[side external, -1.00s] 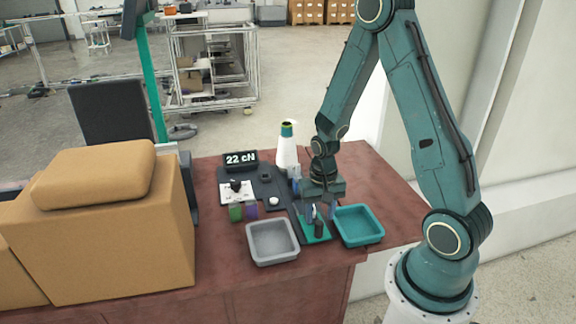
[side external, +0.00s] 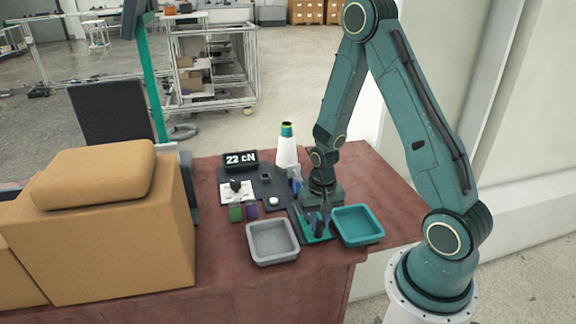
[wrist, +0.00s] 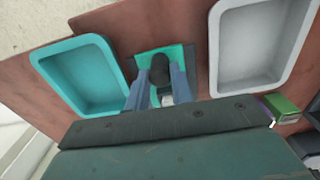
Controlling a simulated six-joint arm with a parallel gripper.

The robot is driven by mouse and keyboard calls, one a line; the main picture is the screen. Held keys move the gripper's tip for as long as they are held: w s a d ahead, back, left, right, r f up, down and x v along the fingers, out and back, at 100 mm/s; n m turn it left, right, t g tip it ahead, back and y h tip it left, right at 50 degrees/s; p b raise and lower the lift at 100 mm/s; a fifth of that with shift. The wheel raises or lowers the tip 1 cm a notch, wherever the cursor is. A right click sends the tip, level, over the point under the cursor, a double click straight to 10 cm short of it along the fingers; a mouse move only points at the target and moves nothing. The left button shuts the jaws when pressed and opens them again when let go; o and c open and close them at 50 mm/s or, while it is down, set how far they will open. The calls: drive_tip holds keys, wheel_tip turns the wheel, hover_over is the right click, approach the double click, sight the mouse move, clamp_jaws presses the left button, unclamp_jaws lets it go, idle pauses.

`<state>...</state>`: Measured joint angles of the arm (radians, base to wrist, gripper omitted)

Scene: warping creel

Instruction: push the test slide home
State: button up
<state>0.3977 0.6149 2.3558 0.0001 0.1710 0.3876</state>
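The likely test slide is a teal plate (side external: 317,238) on a dark base at the front of the fixture. A black upright knob stands on it and shows in the wrist view (wrist: 160,68). My gripper (side external: 319,214) is pointed down over the plate. Its two blue-grey fingers (wrist: 158,72) stand apart, one on each side of the knob. I cannot tell whether they touch it. A small pale piece (wrist: 167,100) shows between the fingers. The display (side external: 240,160) appears to read 22 cN.
A grey tray (side external: 251,235) lies left of the plate and a teal tray (side external: 378,228) right of it, both empty and close. A white yarn cone (side external: 286,150) stands behind. Green (side external: 236,214) and purple (side external: 252,212) blocks sit left. Bare table lies at far right.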

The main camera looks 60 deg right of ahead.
drive_tip(key=shift+w+d, duration=2.55)
drive_tip(key=o, duration=0.7)
drive_tip(key=shift+r, duration=0.1)
drive_tip(key=shift+r, duration=3.4)
drive_tip(key=shift+r, duration=0.2)
